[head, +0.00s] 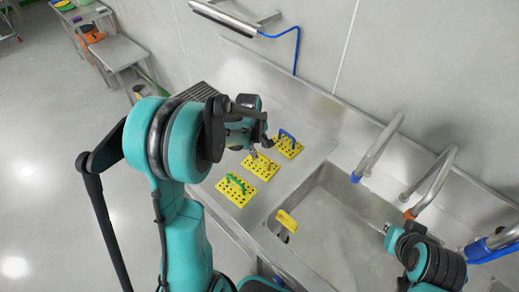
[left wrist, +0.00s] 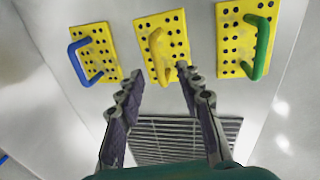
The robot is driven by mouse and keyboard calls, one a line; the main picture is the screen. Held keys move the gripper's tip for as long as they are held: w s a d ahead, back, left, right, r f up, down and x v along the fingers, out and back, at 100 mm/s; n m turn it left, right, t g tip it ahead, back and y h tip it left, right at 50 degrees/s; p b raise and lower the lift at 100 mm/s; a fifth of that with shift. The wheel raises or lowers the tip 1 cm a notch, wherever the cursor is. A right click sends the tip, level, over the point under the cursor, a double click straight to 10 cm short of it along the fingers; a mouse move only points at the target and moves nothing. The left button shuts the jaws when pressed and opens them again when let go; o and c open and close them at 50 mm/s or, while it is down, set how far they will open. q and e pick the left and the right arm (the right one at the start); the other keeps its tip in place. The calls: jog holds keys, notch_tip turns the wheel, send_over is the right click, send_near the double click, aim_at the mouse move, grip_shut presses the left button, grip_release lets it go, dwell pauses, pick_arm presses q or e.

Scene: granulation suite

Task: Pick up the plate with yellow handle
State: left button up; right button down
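Three yellow perforated plates lie in a row on the steel counter. The plate with the yellow handle (head: 257,170) is in the middle; it also shows at the top middle of the left wrist view (left wrist: 173,31). The plate with the green handle (head: 228,192) and the plate with the blue handle (head: 294,151) lie on either side. My left gripper (head: 262,148) is open and empty above the middle plate; in the left wrist view its fingertips (left wrist: 158,75) are spread at that plate's near edge. My right arm shows at the lower right, but its fingers cannot be made out.
A steel sink basin (head: 345,235) with curved taps (head: 380,148) is right of the plates. A yellow piece (head: 287,221) is at the sink's left edge. A slatted drain grate (left wrist: 175,140) lies under my left fingers. The wall stands behind the counter.

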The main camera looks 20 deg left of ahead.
aim_at(262, 156)
pick_arm(q)
jog(key=f, duration=0.2)
jog(key=w+f+b, duration=0.1)
jog(key=f, duration=0.2)
jog(key=w+f, duration=0.1)
jog(key=f, duration=0.1)
jog(key=shift+d+f+b, duration=0.1)
jog(key=shift+f+b, duration=0.25)
grip_shut()
